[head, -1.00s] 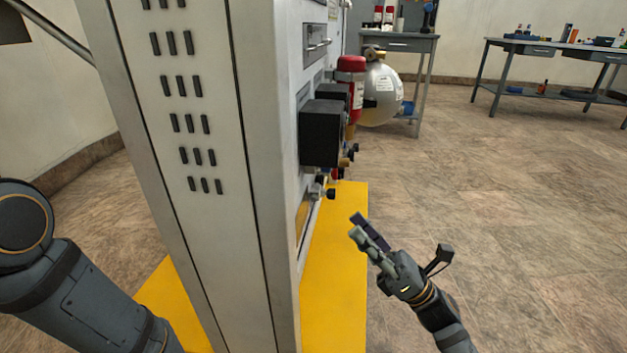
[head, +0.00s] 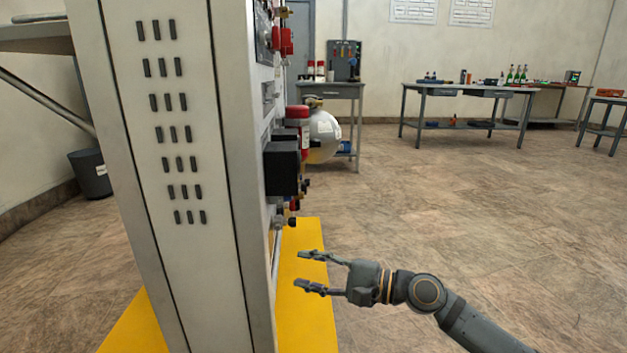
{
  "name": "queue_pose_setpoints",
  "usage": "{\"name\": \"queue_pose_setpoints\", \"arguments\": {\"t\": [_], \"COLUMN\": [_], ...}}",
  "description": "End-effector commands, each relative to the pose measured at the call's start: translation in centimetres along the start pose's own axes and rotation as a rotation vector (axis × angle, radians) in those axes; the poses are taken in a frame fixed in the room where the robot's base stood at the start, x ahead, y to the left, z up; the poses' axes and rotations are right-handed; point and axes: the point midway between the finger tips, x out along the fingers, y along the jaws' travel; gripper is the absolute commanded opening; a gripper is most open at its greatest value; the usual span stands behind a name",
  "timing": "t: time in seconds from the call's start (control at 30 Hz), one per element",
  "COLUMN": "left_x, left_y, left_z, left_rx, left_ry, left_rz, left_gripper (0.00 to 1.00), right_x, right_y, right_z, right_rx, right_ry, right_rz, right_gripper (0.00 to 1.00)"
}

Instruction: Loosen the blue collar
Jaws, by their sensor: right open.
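The trainer is a tall pale cabinet (head: 175,250) seen from its narrow vented side, with its fittings on the right-hand face seen edge-on. A small blue part (head: 345,147) shows at the far edge of the white round tank (head: 324,134). I cannot tell whether it is the blue collar or something behind the tank. My right gripper (head: 303,270) is open and empty, low in front of the fittings face and apart from it. Its fingers point left toward the cabinet. My left gripper is not in view.
Black boxes (head: 282,168), a red cylinder (head: 298,117) and small valves (head: 288,220) jut from the cabinet face. Yellow flooring (head: 306,320) lies around its base. Workbenches (head: 470,92) stand at the back. The floor on the right is open.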

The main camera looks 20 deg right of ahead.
Motion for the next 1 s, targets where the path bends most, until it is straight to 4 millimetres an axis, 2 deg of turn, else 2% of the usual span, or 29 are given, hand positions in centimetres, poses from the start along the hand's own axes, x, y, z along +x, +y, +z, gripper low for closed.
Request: {"name": "queue_pose_setpoints", "arguments": {"t": [0.03,0.2,0.37,0.5,0.7,1.0], "left_x": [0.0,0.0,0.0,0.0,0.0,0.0], "left_y": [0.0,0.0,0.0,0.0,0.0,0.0], "left_z": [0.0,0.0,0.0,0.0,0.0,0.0], "left_rx": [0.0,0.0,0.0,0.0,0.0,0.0], "left_ry": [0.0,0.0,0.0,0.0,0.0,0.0], "left_rz": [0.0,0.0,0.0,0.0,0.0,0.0], "left_gripper": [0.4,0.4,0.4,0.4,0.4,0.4], "right_x": [0.1,0.2,-0.1,-0.6,-1.5,-3.3], "right_y": [-1.1,-5.0,-8.4,-11.1,-14.0,-16.6], "right_z": [-0.1,0.4,1.8,3.9,7.3,13.7], "right_rx": [-0.126,-0.539,-0.869,-1.142,-1.48,-1.946], "right_ry": [0.032,0.131,0.207,0.268,0.345,0.461], "right_rz": [-0.029,-0.134,-0.23,-0.318,-0.441,-0.646], "right_gripper": [0.43,0.43,0.43,0.43,0.43,0.43]}}
